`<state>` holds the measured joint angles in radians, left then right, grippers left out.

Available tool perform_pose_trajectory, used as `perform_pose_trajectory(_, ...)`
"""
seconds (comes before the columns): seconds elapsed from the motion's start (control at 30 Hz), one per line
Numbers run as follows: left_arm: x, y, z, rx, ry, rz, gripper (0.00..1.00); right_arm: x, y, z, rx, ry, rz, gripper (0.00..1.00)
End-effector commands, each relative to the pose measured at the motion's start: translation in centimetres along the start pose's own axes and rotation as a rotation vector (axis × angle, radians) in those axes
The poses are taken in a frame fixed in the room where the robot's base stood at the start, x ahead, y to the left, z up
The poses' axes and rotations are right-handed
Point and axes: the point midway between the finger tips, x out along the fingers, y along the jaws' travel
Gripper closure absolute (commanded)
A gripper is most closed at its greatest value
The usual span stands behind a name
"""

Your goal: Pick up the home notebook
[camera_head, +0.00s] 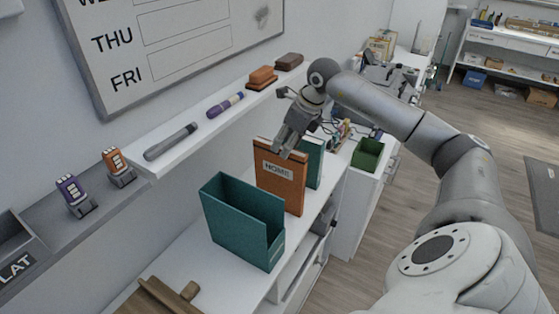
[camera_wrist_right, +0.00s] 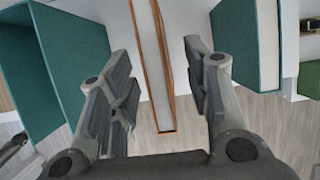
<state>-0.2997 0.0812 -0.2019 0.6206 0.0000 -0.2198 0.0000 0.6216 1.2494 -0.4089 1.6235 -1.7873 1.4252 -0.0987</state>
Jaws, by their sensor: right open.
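The home notebook (camera_head: 281,187) is orange-brown with a pale label reading HOME. It stands upright on the white desk between a teal open holder (camera_head: 240,228) and a teal notebook (camera_head: 314,163). My right gripper (camera_head: 283,150) is at its top edge, pointing down. In the right wrist view the notebook's brown covers and pale pages (camera_wrist_right: 152,65) lie between the two spread fingers of the gripper (camera_wrist_right: 158,58), with visible gaps on both sides. The gripper is open and holds nothing. My left gripper is not in view.
A wall ledge (camera_head: 170,150) with markers (camera_head: 226,104) and brown erasers (camera_head: 262,77) runs along the left, close to the gripper. A green bin (camera_head: 368,154) stands beyond the notebooks. A wooden item (camera_head: 165,298) lies at the near desk edge.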

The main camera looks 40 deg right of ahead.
Motion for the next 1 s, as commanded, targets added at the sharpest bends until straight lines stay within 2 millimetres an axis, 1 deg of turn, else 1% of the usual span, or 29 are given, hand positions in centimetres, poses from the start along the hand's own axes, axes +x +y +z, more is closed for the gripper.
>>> perform_pose_trajectory(0.03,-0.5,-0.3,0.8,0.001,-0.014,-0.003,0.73,0.7,0.1,0.1,0.001,0.001,0.003,0.55)
perform_pose_trajectory(0.1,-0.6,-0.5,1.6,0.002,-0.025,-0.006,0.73,1.5,0.0,0.1,0.002,0.000,0.002,0.55)
perform_pose_trajectory(0.2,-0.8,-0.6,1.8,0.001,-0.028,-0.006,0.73,2.2,0.1,0.1,0.001,-0.001,0.001,0.55)
perform_pose_trajectory(0.27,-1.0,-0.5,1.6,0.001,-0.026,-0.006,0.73,2.6,0.2,0.2,0.001,-0.001,0.002,0.55)
perform_pose_trajectory(0.37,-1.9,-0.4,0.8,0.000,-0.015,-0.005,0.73,3.6,0.5,0.4,0.001,0.001,0.005,0.55)
perform_pose_trajectory(0.47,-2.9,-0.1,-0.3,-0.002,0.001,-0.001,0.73,5.0,0.8,0.8,0.003,0.000,0.005,0.55)
perform_pose_trajectory(0.5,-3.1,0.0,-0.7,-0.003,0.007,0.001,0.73,5.7,0.8,0.8,0.003,0.000,0.004,0.55)
perform_pose_trajectory(0.6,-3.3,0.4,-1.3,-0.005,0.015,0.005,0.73,7.0,0.8,0.7,0.002,0.000,0.003,0.55)
perform_pose_trajectory(0.73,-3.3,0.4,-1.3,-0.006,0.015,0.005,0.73,7.6,0.7,0.6,0.001,-0.002,0.000,0.55)
perform_pose_trajectory(1.0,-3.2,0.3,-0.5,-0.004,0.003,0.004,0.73,7.6,0.7,0.6,0.001,-0.002,0.000,0.55)
